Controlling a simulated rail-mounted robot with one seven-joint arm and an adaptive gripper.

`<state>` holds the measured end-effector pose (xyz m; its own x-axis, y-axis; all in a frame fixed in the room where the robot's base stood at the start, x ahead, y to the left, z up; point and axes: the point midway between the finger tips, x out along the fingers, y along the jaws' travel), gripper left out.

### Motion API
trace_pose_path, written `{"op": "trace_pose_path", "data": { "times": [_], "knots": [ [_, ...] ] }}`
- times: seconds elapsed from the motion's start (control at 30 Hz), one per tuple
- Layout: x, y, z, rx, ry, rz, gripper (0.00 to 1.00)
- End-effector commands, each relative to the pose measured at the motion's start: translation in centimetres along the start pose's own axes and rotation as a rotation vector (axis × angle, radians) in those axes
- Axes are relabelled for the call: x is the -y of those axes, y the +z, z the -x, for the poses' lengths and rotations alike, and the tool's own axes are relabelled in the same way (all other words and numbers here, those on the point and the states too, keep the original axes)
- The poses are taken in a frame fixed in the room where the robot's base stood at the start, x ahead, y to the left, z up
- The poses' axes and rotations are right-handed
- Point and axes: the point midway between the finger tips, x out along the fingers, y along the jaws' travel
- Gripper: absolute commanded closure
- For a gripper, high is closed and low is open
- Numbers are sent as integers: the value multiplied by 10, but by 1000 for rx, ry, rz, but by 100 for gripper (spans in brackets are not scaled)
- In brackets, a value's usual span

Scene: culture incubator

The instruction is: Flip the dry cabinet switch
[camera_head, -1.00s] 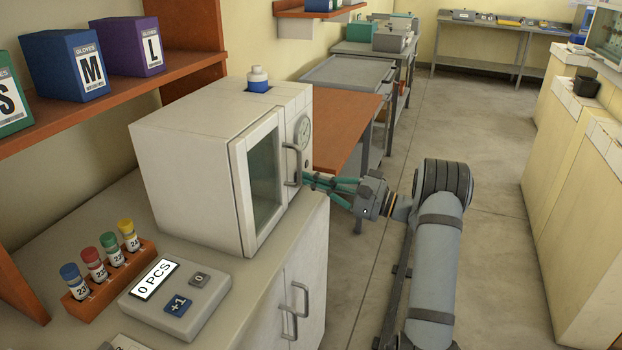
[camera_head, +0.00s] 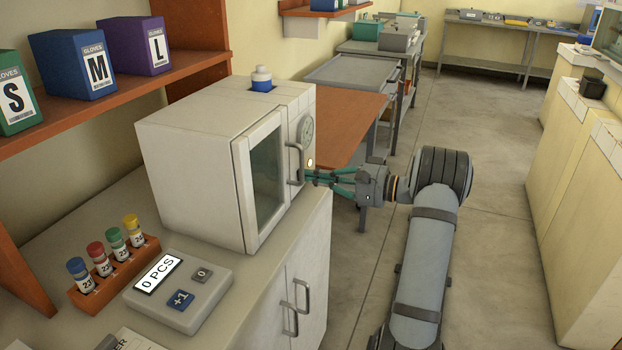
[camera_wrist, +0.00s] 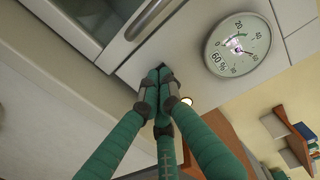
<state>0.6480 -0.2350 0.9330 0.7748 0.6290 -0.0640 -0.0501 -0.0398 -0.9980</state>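The dry cabinet (camera_head: 195,165) is a white box on the counter with a glass door and a door handle (camera_head: 296,163). On its front panel, a round dial (camera_head: 306,130) sits above a small round lit spot (camera_head: 310,162). The dial (camera_wrist: 237,45) and lit spot (camera_wrist: 187,101) also show in the wrist view, the spot partly behind a finger. I cannot make out a switch lever. My gripper (camera_head: 308,177) is at the panel just below the lit spot. In the wrist view its green fingertips (camera_wrist: 160,76) are together and empty, at or very near the panel; contact is unclear.
A rack of capped vials (camera_head: 115,275) and a counter device (camera_head: 178,288) are in front. A brown table (camera_head: 350,130) stands behind my gripper. The floor (camera_head: 490,240) to the right is clear.

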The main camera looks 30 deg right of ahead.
Motion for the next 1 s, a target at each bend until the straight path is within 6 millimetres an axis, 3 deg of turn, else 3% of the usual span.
{"op": "trace_pose_path", "data": {
  "times": [0.5, 0.7, 1.0],
  "knots": [
    [0, 0, 106, -6, -3, 0, 100],
    [0, 0, 126, -4, -4, 1, 100],
    [1, 0, 130, -4, -4, 0, 100]
  ]
}}
